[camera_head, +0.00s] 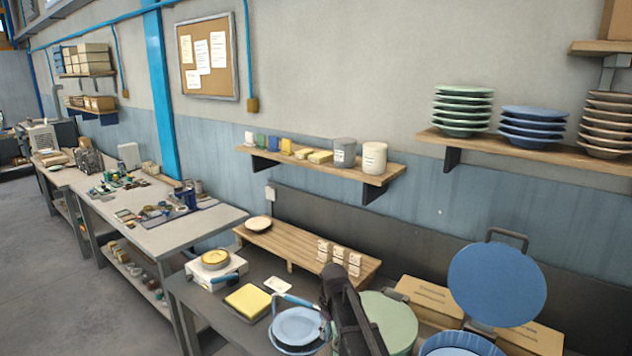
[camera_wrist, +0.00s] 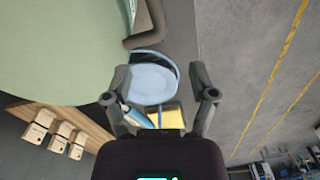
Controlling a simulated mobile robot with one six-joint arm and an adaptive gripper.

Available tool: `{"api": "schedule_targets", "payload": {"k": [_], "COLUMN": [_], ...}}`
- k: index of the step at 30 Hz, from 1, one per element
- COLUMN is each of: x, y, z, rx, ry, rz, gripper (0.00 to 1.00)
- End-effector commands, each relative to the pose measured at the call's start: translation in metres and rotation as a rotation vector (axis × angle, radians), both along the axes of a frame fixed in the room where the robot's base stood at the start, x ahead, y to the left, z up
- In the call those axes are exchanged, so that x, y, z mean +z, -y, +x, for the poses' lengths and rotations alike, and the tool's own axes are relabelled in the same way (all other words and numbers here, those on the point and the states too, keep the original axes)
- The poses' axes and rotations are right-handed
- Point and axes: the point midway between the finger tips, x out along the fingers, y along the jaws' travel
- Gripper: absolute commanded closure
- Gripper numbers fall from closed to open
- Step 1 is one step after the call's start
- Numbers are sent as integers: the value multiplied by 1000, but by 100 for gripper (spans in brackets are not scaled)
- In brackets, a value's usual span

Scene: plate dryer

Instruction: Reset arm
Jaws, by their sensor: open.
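My gripper (camera_wrist: 160,76) is open in the wrist view, with its two dark fingers spread and nothing between them. In the head view a dark part of my arm (camera_head: 350,318) rises at the bottom centre. A light blue plate (camera_head: 298,325) lies on the dark bench; the plate also shows beyond my fingers in the wrist view (camera_wrist: 152,82). A green round lid (camera_head: 392,320) is right of my arm, partly hidden by it, and fills the upper left of the wrist view (camera_wrist: 60,45). A blue round lid (camera_head: 497,285) with a dark handle stands raised above a blue round base (camera_head: 462,346).
A yellow cloth (camera_head: 248,300) and a white scale (camera_head: 214,268) with a yellow dish are at the bench's left. A wooden riser (camera_head: 300,245) holds small labelled blocks. Cardboard boxes (camera_head: 430,296) stand behind the lids. Plate stacks (camera_head: 531,127) fill the wall shelf. Open floor lies left.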

Motion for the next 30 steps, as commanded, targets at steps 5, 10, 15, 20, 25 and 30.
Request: {"api": "schedule_targets", "payload": {"k": [5,10,15,20,25,30], "x": [0,0,0,-3,-24,-45], "y": [56,91,114,130,128,127], "z": [-64,-104,-135,-159,-158,-164], "rx": [-251,-448,-597,-708,-699,-698], "ry": [18,34,45,54,40,28], "rz": [-1,2,4,7,2,-4], "gripper": [26,26,26,26,26,26]}}
